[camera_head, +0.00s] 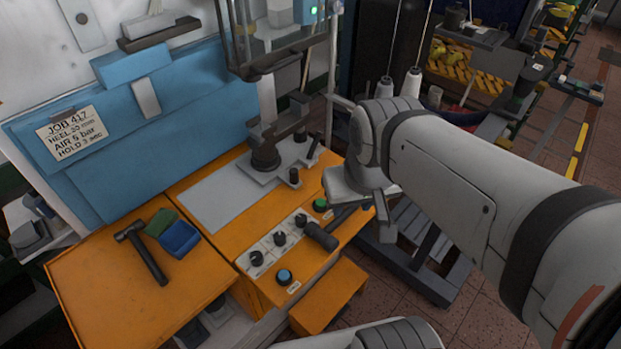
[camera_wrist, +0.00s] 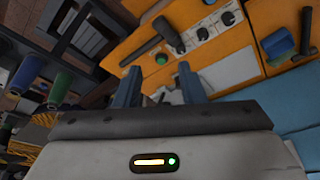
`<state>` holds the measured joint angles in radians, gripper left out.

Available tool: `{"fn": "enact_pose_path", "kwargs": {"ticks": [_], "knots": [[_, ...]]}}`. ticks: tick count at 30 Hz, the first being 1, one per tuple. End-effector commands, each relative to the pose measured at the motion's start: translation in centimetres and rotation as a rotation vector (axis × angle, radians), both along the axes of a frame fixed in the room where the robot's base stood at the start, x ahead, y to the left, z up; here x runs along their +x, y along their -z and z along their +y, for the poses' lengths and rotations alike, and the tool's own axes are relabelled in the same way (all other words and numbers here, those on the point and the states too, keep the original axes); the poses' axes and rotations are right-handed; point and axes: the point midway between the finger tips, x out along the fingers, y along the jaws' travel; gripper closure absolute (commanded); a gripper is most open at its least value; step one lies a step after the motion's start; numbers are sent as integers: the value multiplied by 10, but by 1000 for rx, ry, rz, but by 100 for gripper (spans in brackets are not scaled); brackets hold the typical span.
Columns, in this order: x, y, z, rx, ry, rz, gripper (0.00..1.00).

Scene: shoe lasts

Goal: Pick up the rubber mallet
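The rubber mallet (camera_head: 321,237) lies on the orange bench by the control panel, with a dark cylindrical head and a dark handle running up and right towards my wrist. In the wrist view the mallet (camera_wrist: 166,33) lies beyond my fingertips, its handle slanting down-left. My gripper (camera_wrist: 160,78) is open, with two blue-grey fingers apart and nothing seen between them. The mallet appears apart from the fingers. In the head view my wrist is above and right of the mallet, and the fingertips are hard to make out.
Black knobs (camera_head: 280,238) and a blue button (camera_head: 284,276) sit close to the mallet. A press (camera_head: 265,150) stands behind.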

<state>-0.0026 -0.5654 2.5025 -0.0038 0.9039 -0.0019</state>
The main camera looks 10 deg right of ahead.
Motion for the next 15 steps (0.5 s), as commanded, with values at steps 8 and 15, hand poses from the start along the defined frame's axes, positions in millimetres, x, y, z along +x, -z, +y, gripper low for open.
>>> {"fn": "enact_pose_path", "kwargs": {"ticks": [8, 15], "knots": [[0, 1, 0, 1, 4, 1, 57], [32, 24, -7, 42, 158, 59, 54]]}}
